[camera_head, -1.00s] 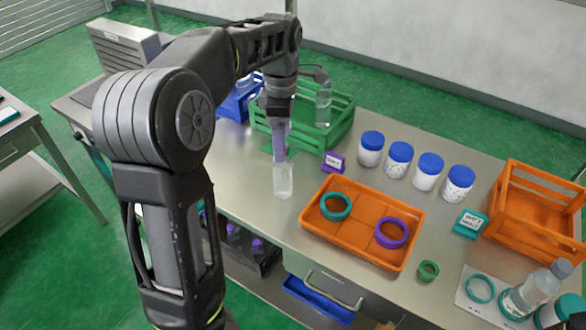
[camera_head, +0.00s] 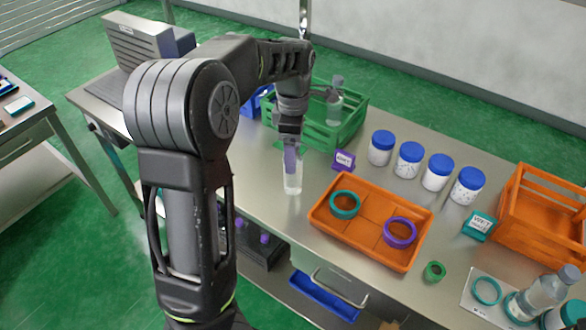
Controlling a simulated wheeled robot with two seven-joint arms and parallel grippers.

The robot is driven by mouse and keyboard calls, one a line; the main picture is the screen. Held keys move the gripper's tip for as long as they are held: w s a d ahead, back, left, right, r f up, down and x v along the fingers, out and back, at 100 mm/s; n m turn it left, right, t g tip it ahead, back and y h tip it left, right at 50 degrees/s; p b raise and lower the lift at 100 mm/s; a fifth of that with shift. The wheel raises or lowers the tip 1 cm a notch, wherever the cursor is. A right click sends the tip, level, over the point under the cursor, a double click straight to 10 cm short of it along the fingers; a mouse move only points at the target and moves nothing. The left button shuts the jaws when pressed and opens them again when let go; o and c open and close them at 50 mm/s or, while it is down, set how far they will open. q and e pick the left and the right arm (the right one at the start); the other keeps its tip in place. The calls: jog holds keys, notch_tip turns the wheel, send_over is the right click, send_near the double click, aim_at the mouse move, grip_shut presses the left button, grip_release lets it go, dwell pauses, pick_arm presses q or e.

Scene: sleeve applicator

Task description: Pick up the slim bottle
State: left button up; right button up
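A slim clear bottle (camera_head: 292,186) stands upright on the steel bench, left of the orange tray. My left gripper (camera_head: 290,166) points down from above, with a purplish finger-like part overlapping the bottle's top. The bottle's upper end is hidden there. I cannot tell whether the fingers are apart or touch the bottle. Another clear bottle (camera_head: 334,106) with a grey cap stands in the green crate (camera_head: 318,132) behind. My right gripper is not in view.
The orange tray (camera_head: 370,256) holds a teal ring (camera_head: 345,192) and a purple ring (camera_head: 413,234). A purple sign (camera_head: 343,160) and several blue-lidded jars (camera_head: 408,162) stand behind it. An orange crate (camera_head: 535,210) is at right. Bare bench lies left of the bottle.

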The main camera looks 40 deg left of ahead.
pick_arm(q)
notch_tip(320, 180, down, 3)
dwell(0.7)
grip_shut()
dwell(0.6)
